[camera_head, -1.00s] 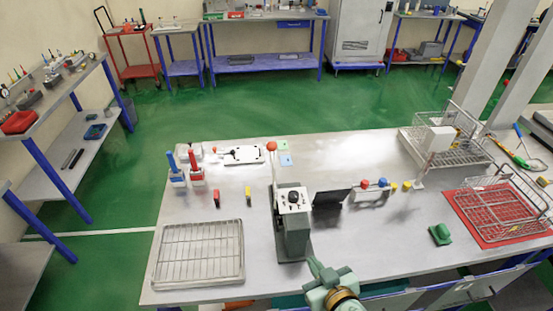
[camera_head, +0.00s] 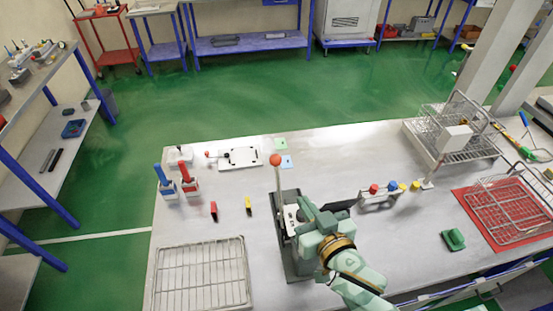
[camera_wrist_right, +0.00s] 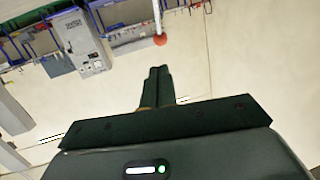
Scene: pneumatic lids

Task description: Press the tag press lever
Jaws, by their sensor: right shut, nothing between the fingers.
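The tag press (camera_head: 287,245) stands on the table, a grey-green body partly covered by my right arm. Its lever (camera_head: 278,181) rises upright from the press and ends in a red ball (camera_head: 276,160). My right gripper (camera_head: 304,208) is over the top of the press, to the right of the lever and nearer to me than the ball. In the right wrist view its dark fingers (camera_wrist_right: 157,74) are together and empty. The red ball (camera_wrist_right: 160,40) shows just beyond the fingertips there, apart from them in the picture. My left gripper is not in view.
A wire rack (camera_head: 203,275) lies left of the press. Red and yellow small blocks, a white plate fixture (camera_head: 240,158) and blue and red handled tools are behind it. A stand with coloured knobs (camera_head: 378,200) is right of my gripper. A red mat (camera_head: 482,228) bears a wire basket.

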